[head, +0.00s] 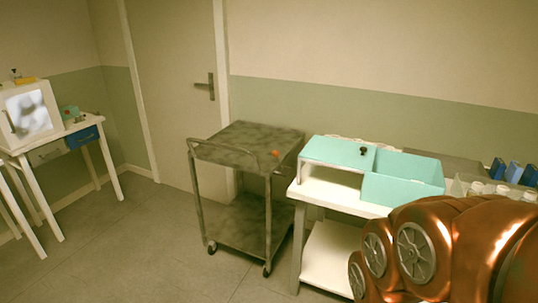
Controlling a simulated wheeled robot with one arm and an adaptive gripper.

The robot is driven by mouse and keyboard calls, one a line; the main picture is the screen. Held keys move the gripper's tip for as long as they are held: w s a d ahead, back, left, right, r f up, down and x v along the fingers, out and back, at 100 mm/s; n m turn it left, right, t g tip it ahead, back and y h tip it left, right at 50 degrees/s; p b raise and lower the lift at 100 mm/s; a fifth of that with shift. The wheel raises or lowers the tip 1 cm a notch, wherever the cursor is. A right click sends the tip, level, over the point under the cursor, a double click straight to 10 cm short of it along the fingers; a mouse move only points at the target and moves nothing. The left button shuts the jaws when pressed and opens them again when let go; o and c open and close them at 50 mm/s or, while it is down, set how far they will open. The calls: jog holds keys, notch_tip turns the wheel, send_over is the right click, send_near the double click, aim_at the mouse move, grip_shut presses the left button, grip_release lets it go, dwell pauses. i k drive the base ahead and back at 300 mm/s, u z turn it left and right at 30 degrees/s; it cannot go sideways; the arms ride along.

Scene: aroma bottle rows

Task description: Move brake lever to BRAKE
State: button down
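A grey metal cart (245,137) with a push handle, a lower shelf and caster wheels stands in the middle of the head view. A small orange-red piece (275,153) sits at the front right of its top, near the handle's end. It may be the brake lever, but it is too small to tell its position, and I can read no BRAKE marking. Part of my copper-coloured arm fills the lower right corner. My gripper is not in view.
A white table (330,191) with a teal open box (400,180) stands close to the cart's right. Blue bottles (514,171) and white-topped ones are at far right. A white desk (75,129) stands at left. The floor (140,245) left of the cart is clear.

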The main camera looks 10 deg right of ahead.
aim_at(276, 154)
jog(key=u, duration=0.5)
jog(key=i, duration=0.65)
jog(key=u, duration=0.9)
jog(key=i, duration=1.2)
jog(key=z, duration=0.65)
jog(key=i, duration=1.3)
jog(key=z, duration=0.25)
